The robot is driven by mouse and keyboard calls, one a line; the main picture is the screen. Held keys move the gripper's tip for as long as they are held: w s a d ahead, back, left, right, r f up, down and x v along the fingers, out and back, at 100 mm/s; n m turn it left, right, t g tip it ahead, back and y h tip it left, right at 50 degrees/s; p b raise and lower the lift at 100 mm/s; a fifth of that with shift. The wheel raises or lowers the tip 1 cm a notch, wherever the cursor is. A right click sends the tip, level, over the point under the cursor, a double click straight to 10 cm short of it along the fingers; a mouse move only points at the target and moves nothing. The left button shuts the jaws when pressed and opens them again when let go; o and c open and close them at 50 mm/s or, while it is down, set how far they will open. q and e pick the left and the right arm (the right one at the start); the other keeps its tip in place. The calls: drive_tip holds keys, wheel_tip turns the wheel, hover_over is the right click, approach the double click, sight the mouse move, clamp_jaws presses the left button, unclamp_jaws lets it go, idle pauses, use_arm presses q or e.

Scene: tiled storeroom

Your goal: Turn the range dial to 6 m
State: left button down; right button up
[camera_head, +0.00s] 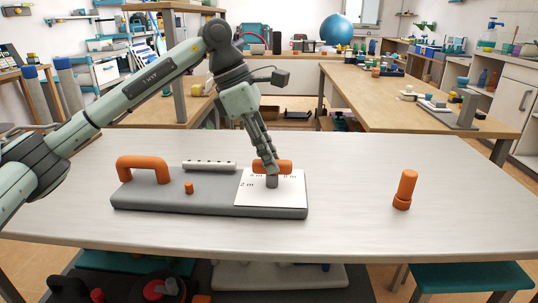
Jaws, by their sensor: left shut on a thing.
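A grey board (150,194) lies on the white table. On its right part is a white dial plate (247,200) with printed labels; "2 m" reads at its left, other labels are partly hidden. The range dial (285,167) has an orange bar handle on a grey stem in the middle of the plate. My left gripper (270,165) reaches down from above and is shut on the orange handle, its fingers covering part of it. The exact label the dial points to cannot be told. My right gripper is not in view.
The board also bears an orange arched handle (142,168), a small orange knob (189,187) and a light grey bar (209,166). An orange cylindrical piece (405,188) stands on the table (350,200) at right. The table between is clear.

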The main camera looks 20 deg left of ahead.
use_arm(q)
drive_tip(key=c, duration=1.4)
unclamp_jaws()
drive_tip(key=shift+o, duration=0.2)
drive_tip(key=v, duration=1.2)
